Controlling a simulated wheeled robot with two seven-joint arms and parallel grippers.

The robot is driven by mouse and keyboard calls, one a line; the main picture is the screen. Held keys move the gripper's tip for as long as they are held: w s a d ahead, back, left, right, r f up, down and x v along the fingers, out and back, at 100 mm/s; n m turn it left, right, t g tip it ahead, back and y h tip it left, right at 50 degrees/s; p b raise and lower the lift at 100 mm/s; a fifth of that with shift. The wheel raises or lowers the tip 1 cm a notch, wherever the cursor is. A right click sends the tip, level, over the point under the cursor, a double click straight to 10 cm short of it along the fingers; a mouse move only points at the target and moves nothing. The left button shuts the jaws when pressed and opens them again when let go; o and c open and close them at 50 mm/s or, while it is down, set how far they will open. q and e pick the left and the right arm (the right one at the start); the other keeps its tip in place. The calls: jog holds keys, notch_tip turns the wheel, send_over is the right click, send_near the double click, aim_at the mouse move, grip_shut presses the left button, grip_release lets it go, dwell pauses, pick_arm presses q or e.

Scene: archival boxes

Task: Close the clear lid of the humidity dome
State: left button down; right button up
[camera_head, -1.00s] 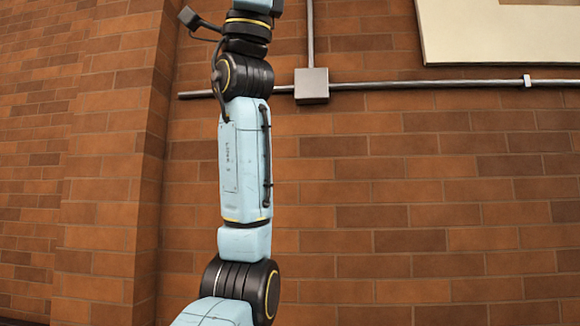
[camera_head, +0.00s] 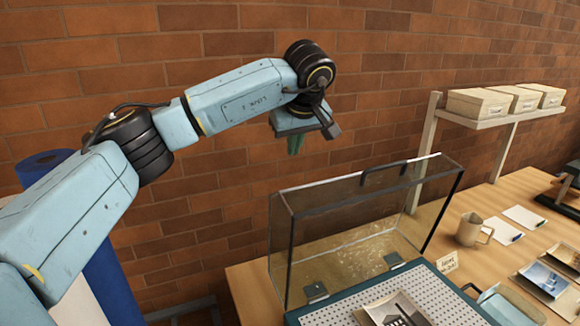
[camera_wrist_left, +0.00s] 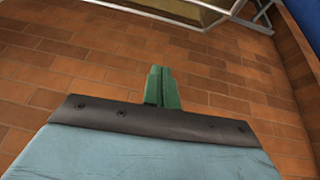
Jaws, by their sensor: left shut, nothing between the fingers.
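The humidity dome's clear lid (camera_head: 365,235) stands open and upright on hinges at the back of its base, with a dark handle (camera_head: 384,172) on its upper edge. The teal-edged base (camera_head: 345,310) has a perforated light panel with photo prints on it, and is cut off by the bottom of the head view. My left gripper (camera_head: 295,144) is above and behind the lid's left end, apart from it, pointing down. Its green fingers are together and empty, as the left wrist view also shows (camera_wrist_left: 161,88). My right gripper is not in view.
A wooden table (camera_head: 249,300) carries a mug (camera_head: 470,230), a small card (camera_head: 447,262), papers, pens and photo prints right of the dome. A shelf (camera_head: 470,119) with 3 archival boxes stands at the back right. A brick wall (camera_head: 180,220) is behind. A blue roll (camera_head: 110,280) stands left.

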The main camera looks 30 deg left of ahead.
pick_arm(q)
jog(key=shift+y, duration=0.3)
jog(key=f+p, duration=0.1)
jog(key=f, duration=0.2)
jog(key=a+f+p, duration=0.1)
jog(key=f, duration=0.2)
jog(key=a+f+p, duration=0.1)
jog(key=f, duration=0.3)
jog(key=shift+w, duration=0.1)
jog(key=shift+s+d+p, duration=0.2)
jog(key=shift+p, duration=0.1)
jog(key=shift+f, duration=0.1)
